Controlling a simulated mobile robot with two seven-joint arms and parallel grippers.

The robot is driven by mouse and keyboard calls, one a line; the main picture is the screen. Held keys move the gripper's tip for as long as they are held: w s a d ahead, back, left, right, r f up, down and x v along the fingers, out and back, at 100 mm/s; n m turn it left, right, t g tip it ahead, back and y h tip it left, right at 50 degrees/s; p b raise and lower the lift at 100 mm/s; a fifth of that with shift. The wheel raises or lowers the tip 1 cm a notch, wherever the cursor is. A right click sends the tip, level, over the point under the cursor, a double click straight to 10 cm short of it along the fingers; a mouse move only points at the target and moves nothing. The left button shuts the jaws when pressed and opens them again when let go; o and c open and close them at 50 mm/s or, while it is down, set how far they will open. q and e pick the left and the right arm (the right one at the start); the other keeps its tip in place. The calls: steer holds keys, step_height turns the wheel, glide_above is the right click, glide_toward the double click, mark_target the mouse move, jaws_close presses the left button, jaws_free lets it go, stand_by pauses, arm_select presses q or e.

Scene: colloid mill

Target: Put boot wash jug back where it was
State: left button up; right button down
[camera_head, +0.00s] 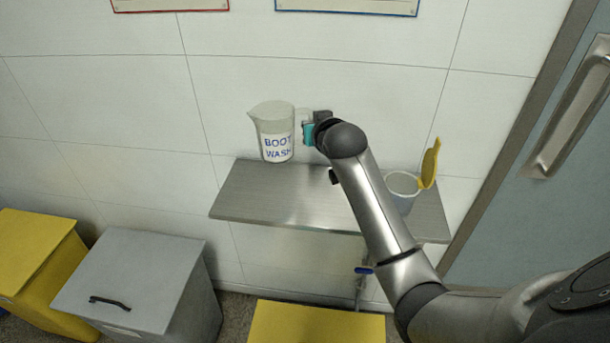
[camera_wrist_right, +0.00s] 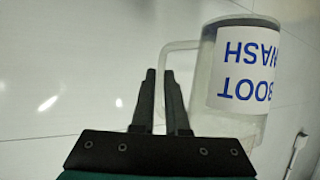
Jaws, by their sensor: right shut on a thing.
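The boot wash jug (camera_head: 272,115) is a translucent pale jug with a white label in blue letters. It is upright at the left back part of the steel shelf (camera_head: 245,200). I cannot tell whether its base touches the shelf or is just above it. My right gripper (camera_head: 311,128) is at the jug's right side, shut on its handle. In the right wrist view, the fingers (camera_wrist_right: 160,74) are at the handle, and the jug (camera_wrist_right: 205,75) appears upside down to their right. My left gripper is out of view.
A grey bin (camera_head: 130,270) and yellow bins (camera_head: 35,240) stand below left. A door (camera_head: 545,150) is at the right.

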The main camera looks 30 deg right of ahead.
steer(key=shift+f+b, duration=1.15)
steer(key=shift+f, duration=5.45)
steer(key=shift+f, duration=0.2)
steer(key=c, duration=0.9)
jaws_free()
